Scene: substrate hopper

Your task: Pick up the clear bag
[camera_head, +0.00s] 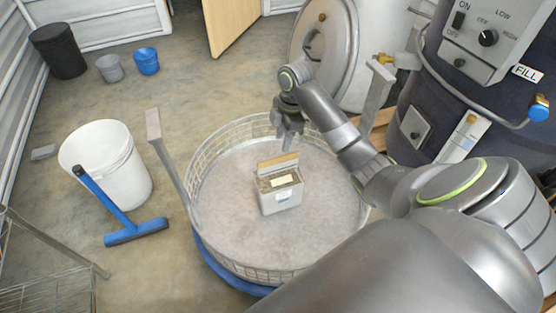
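A boxy, pale grey, see-through-looking bag (281,198) stands upright on the round grey platform (235,225) inside a low wire rim. It has a tan upper edge, a small light label inside its top and a bluish mark on its front. It is the only thing here that looks like the clear bag. My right gripper (288,138) hangs fingers down, above and behind the bag, apart from it. Its fingers look spread, with nothing between them. My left gripper is not in view.
The wire rim (215,150) rings the platform, with a grey upright post (168,150) at its left. A large machine with a control panel (490,35) stands at right. A white bucket (125,175) and a blue squeegee (135,232) are at left. The platform around the bag is clear.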

